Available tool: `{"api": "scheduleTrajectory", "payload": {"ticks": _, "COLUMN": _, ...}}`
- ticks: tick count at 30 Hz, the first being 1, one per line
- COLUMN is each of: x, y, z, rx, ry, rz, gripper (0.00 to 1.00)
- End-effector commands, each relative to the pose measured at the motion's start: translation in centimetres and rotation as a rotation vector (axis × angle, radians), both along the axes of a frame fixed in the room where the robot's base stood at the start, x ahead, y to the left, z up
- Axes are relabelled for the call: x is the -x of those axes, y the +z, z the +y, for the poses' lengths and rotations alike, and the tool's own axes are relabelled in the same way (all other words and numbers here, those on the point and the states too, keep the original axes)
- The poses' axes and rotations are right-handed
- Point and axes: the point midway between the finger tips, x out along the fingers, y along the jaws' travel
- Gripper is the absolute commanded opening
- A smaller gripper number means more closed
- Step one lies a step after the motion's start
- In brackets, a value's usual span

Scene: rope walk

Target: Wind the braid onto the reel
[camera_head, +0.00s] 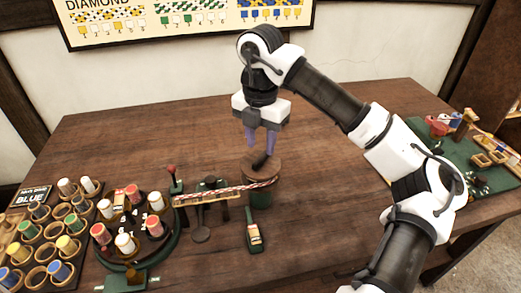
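The reel (275,172) stands on the table, with a round brown wooden top and a green lower part. A small dark handle (259,161) sticks up from its top. My gripper (261,152) points down just above the reel's top. Its two purple fingers are apart, with the dark handle near and below their tips. I cannot tell whether a finger touches the handle.
A round green-rimmed stand (127,225) with several coloured bobbins is at the left, beside a bobbin rack (45,235). A red-knobbed lever (173,180) stands near the braid's left end. A small green-handled brush (254,237) lies in front. A green mat (470,165) with parts is at the right.

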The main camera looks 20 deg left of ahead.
Motion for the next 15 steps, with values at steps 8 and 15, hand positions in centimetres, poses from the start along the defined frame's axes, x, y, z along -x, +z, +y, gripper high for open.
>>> {"api": "scheduleTrajectory", "payload": {"ticks": 8, "x": 0.0, "y": -3.4, "z": 0.0, "rx": -0.001, "ry": 0.001, "rz": 0.001, "gripper": 0.35}}
{"api": "scheduleTrajectory", "payload": {"ticks": 15, "x": 0.0, "y": -4.0, "z": 0.0, "rx": -0.001, "ry": 0.001, "rz": -0.001, "gripper": 0.35}}
